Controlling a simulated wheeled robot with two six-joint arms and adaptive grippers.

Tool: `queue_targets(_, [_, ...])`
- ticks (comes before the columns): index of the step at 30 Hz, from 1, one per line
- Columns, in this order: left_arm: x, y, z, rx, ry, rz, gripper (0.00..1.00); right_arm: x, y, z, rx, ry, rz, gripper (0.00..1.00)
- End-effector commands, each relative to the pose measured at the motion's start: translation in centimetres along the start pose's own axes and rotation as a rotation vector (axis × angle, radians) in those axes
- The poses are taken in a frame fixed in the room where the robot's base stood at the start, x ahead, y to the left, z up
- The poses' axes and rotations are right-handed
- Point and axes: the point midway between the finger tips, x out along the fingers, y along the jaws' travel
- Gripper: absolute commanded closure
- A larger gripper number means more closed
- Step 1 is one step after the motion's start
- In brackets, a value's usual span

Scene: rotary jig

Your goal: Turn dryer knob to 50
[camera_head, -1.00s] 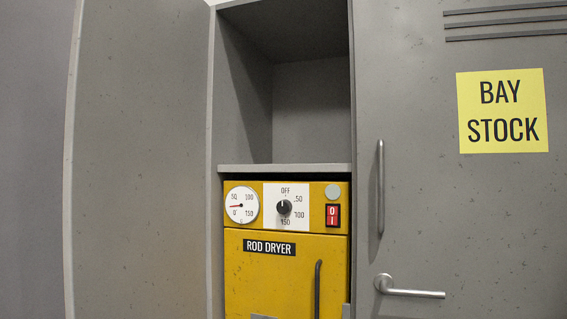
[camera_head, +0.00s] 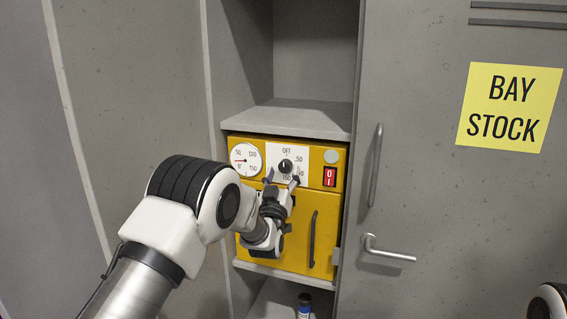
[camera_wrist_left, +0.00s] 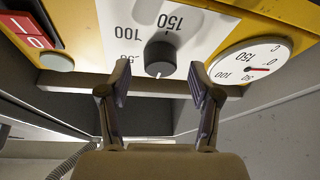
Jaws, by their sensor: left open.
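The yellow rod dryer (camera_head: 330,215) sits in a bay of the grey cabinet. Its black knob (camera_head: 286,166) is on a white dial plate (camera_head: 300,153) marked OFF, 50, 100 and 150. The knob's white pointer line is near OFF, at the top. In the left wrist view the knob (camera_wrist_left: 160,56) appears upside down between the fingers. My left gripper (camera_head: 282,180) is open just below and in front of the knob, its fingertips (camera_wrist_left: 161,78) apart on either side and not touching it. My right gripper is not in view.
A round gauge (camera_head: 246,159) is left of the dial, and a red switch (camera_head: 330,177) is right of it. The dryer's dark door handle (camera_head: 312,238) is below. A shelf (camera_head: 290,119) overhangs the panel. The cabinet door handle (camera_head: 385,249) is at right.

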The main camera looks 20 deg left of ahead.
Motion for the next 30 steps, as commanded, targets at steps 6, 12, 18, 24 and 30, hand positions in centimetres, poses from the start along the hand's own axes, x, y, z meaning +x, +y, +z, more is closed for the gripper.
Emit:
queue_targets(6, [1.4, 0.0, 0.0, 0.001, -0.002, 0.000, 0.37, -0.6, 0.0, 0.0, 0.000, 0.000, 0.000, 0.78])
queue_targets(12, [1.3, 0.0, 0.1, 0.001, -0.002, 0.000, 0.58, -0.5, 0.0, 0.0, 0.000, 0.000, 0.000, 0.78])
queue_targets(18, [1.3, 0.0, 0.0, 0.001, -0.001, 0.000, 0.97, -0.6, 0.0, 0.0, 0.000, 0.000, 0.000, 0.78])
queue_targets(24, [1.3, -0.1, 0.1, 0.009, 0.000, 0.003, 0.97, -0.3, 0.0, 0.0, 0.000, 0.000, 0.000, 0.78])
queue_targets(30, [1.2, -0.2, 0.2, 0.057, 0.005, 0.023, 0.97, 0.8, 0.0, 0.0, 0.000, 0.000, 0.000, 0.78])
